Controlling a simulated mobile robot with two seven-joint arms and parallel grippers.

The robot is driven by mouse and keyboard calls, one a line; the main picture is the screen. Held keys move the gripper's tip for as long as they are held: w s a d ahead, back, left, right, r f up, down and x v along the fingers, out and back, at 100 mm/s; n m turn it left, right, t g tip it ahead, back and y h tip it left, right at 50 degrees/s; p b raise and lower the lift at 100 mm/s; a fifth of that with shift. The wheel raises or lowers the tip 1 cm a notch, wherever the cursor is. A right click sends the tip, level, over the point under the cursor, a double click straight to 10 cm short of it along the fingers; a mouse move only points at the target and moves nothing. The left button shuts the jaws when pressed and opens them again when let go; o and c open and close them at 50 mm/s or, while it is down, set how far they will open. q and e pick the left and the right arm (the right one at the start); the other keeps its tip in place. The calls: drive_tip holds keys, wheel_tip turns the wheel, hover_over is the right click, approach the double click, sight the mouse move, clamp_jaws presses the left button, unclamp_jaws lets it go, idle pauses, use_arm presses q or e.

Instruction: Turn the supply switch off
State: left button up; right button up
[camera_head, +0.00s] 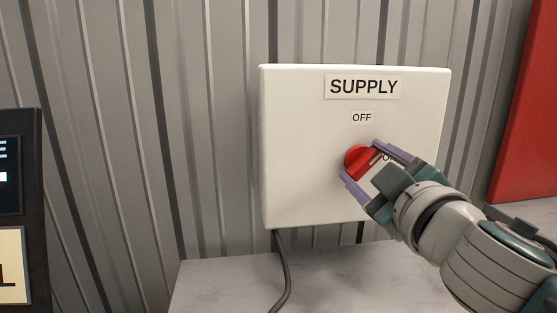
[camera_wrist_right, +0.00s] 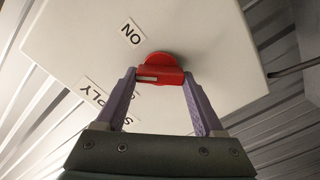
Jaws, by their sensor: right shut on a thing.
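The supply switch is a red rotary knob (camera_head: 357,155) on a white box (camera_head: 300,150) labelled SUPPLY. An OFF label (camera_head: 362,118) sits above the knob. The ON label (camera_wrist_right: 131,32) shows in the right wrist view; in the head view my gripper mostly hides it, to the knob's right. My right gripper (camera_head: 360,160) is shut on the knob's bar, one purple finger on each side. In the right wrist view the bar (camera_wrist_right: 160,76) is held between the fingertips, and its white mark points between the ON and OFF sides. My left gripper is not in view.
The box stands against a grey corrugated wall (camera_head: 160,120). A dark cable (camera_head: 286,275) hangs from its underside over a pale ledge (camera_head: 220,285). A red panel (camera_head: 525,110) is at the right, and a dark-framed panel (camera_head: 35,210) at the left edge.

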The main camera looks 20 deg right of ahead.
drive_tip(key=n, duration=0.4)
drive_tip(key=shift+n, duration=0.3)
drive_tip(key=shift+f+n+p, duration=0.1)
drive_tip(key=shift+n+p, duration=0.25)
drive_tip(key=shift+n, duration=1.65)
drive_tip(key=o, duration=1.4)
drive_tip(key=b+v, duration=0.1)
drive_tip(key=v, duration=0.9)
drive_tip(key=shift+a, duration=0.1)
